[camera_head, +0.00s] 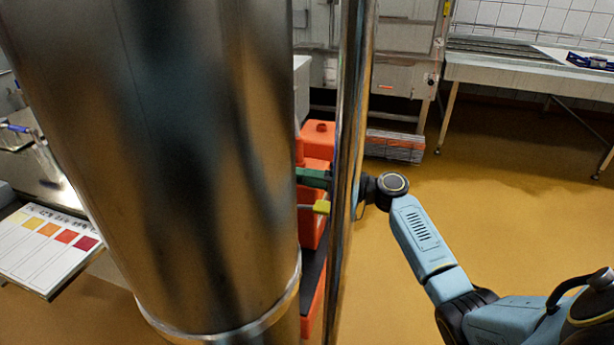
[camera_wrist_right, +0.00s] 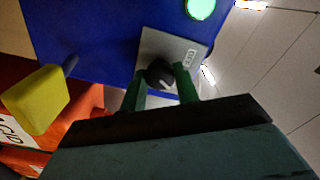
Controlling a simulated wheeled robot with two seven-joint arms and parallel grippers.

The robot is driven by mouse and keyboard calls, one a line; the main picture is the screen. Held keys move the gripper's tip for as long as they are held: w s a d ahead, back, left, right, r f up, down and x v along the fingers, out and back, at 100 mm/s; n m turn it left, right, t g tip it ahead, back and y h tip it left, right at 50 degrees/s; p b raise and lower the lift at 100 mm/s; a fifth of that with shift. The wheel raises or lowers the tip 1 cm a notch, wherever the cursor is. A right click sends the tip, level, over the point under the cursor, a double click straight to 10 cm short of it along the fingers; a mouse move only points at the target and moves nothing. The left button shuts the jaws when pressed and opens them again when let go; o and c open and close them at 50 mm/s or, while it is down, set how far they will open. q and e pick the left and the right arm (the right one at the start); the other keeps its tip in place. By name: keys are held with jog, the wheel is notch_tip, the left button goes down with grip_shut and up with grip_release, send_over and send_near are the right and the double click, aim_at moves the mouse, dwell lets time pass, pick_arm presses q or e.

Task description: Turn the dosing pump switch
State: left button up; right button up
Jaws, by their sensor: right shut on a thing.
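The black round switch knob (camera_wrist_right: 160,73) with a white mark sits on a grey plate (camera_wrist_right: 176,48) on the blue pump housing (camera_wrist_right: 100,35) in the right wrist view. My right gripper (camera_wrist_right: 161,82) has its two green fingers on either side of the knob and is shut on it. A round green light (camera_wrist_right: 201,8) is at the top of the housing. In the head view, my right arm reaches behind a thin steel post; the green gripper body (camera_head: 313,178) shows only in part, and the knob is hidden. My left gripper is not in view.
A large steel column (camera_head: 170,150) and a thin post (camera_head: 350,160) block much of the head view. Orange canisters (camera_head: 318,140) stand behind the post. A yellow block (camera_wrist_right: 36,99) is beside the blue housing. The floor (camera_head: 500,200) on the right is open.

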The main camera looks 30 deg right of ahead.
dwell(0.3)
jog(key=o, duration=1)
jog(key=shift+c, duration=0.2)
pick_arm(q)
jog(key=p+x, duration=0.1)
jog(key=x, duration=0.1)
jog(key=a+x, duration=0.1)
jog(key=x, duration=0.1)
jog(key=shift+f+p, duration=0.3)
jog(key=shift+p, duration=0.05)
pick_arm(e)
jog(key=v, duration=1.3)
jog(key=shift+s, duration=0.25)
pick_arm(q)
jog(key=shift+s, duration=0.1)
pick_arm(e)
jog(key=shift+d, duration=0.1)
